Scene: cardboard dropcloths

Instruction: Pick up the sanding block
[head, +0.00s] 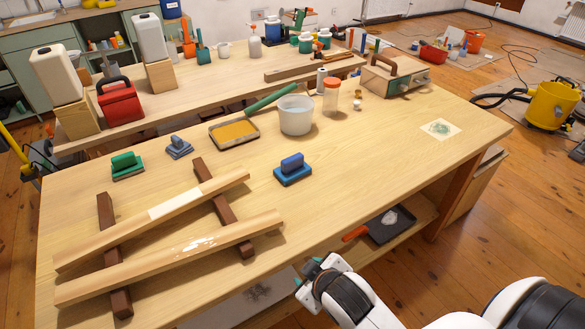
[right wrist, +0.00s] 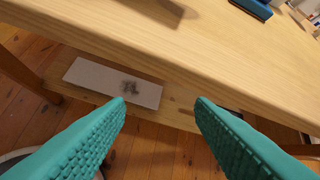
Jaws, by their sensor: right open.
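Three handled blocks that look like sanding blocks rest on the wooden workbench (head: 370,150). A blue block (head: 292,172) sits near the bench's middle front. A green block (head: 127,166) and a smaller grey-blue block (head: 179,148) sit farther left. My right gripper (head: 309,274) is low at the bench's front edge, short of the blue block and apart from it. In the right wrist view its teal fingers (right wrist: 162,105) are spread and empty. The blue block's edge (right wrist: 254,8) shows at the top there. My left gripper is not in view.
Two pale boards (head: 180,248) lie across dark strips at the bench's left. A yellow paint tray (head: 234,131) and white bucket (head: 296,114) stand behind the blue block. A white panel (right wrist: 113,82) lies below bench level. The bench surface right of the blue block is clear.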

